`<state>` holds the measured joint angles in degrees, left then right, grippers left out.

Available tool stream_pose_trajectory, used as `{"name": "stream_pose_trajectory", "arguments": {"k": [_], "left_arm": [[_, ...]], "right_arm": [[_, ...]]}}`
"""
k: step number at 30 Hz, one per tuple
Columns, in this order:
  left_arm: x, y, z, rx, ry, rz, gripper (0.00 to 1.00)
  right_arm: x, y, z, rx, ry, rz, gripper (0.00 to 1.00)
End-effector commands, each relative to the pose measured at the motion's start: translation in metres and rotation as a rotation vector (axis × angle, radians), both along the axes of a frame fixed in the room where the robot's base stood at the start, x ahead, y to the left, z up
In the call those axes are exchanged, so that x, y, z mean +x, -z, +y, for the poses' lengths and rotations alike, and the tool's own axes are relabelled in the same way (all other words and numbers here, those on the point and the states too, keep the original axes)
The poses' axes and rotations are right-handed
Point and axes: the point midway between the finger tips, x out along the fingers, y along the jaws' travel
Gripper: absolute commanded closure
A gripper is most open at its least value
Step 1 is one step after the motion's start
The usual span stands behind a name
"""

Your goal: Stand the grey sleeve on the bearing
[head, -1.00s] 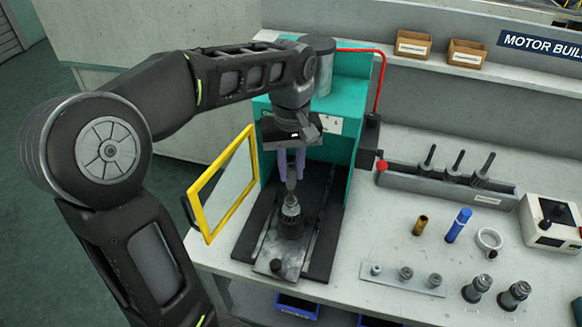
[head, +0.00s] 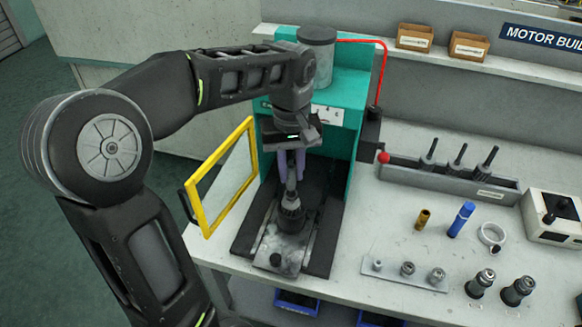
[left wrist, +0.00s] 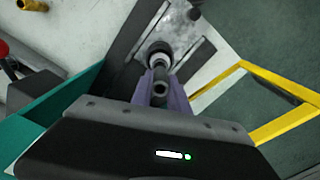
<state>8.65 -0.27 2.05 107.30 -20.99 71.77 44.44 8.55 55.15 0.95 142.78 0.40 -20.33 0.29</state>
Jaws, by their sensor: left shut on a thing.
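My left gripper (head: 291,163) has its purple fingers pointing down inside the teal press (head: 345,145). It is shut on the grey sleeve (head: 291,184), a narrow upright tube. In the left wrist view the sleeve (left wrist: 160,87) shows its open end between the fingers (left wrist: 161,92). Below it, a grey and black part stands on the press bed, with the bearing (head: 291,204) seemingly at its top. That part also shows in the left wrist view (left wrist: 158,52). I cannot tell whether sleeve and bearing touch. My right gripper is not in view.
The yellow-framed guard (head: 222,178) stands open left of the press. On the bench to the right are a brass sleeve (head: 422,219), a blue tube (head: 461,219), a pale ring (head: 491,235) and a tool rack (head: 450,184). A red knob (head: 383,157) juts near the press.

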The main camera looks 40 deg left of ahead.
Motion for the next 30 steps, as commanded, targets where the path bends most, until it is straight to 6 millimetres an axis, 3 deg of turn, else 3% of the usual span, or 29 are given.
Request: {"name": "stream_pose_trajectory", "arguments": {"k": [23,24,30], "left_arm": [[0.000,0.020,0.000,0.000,0.000,0.000,1.00],[0.000,0.020,0.000,0.000,0.000,0.000,0.78],[0.000,0.020,0.000,0.000,0.000,0.000,0.62]], "right_arm": [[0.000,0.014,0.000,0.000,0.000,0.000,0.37],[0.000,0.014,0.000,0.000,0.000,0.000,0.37],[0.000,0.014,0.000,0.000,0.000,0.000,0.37]]}}
